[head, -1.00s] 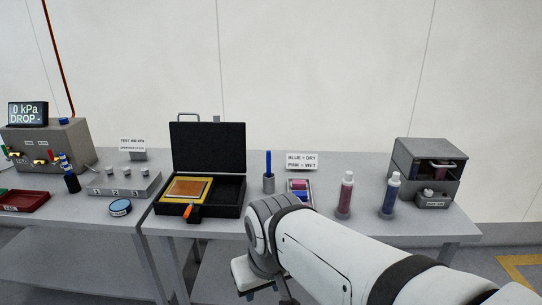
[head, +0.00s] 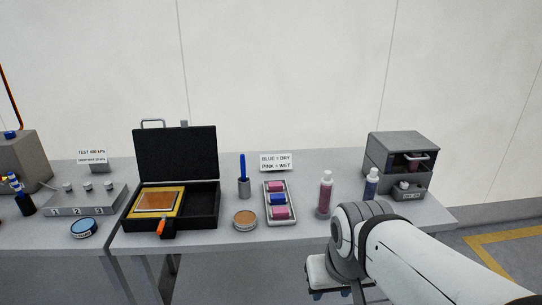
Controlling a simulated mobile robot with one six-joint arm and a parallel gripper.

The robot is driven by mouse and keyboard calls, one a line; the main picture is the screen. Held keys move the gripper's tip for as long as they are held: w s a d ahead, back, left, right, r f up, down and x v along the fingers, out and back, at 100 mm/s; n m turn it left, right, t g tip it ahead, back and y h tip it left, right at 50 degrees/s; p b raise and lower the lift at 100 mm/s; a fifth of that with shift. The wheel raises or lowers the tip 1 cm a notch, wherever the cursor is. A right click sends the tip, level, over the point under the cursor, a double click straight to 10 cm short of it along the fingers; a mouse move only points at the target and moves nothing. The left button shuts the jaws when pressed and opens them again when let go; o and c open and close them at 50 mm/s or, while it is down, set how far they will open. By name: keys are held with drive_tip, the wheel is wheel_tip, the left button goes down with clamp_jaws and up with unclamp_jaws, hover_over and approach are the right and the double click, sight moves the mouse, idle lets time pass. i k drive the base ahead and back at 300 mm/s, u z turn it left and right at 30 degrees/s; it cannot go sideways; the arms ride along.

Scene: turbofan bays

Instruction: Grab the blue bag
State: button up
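A small grey tray (head: 289,217) on the table holds a blue bag (head: 278,199) between two pink bags, one behind (head: 275,187) and one in front (head: 281,212). The sign behind it reads "BLUE = DRY, PINK = WET" (head: 276,162). My gripper (head: 331,294) is at the bottom of the view, in front of the table edge and to the right of the tray, apart from the blue bag. Its fingertips are small and partly cut off by the frame, so I cannot tell whether it is open.
Left of the tray are a round tan-topped tin (head: 245,220), a blue pen in a grey cup (head: 243,187) and an open black case (head: 210,222). Right are a pink-filled bottle (head: 325,195), a blue-filled bottle (head: 371,184) and a grey cabinet (head: 395,150). My arm covers the table's front right.

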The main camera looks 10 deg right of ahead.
sight(274, 199)
drive_tip(key=u, duration=0.05)
drive_tip(key=i, duration=1)
drive_tip(key=z, duration=0.05)
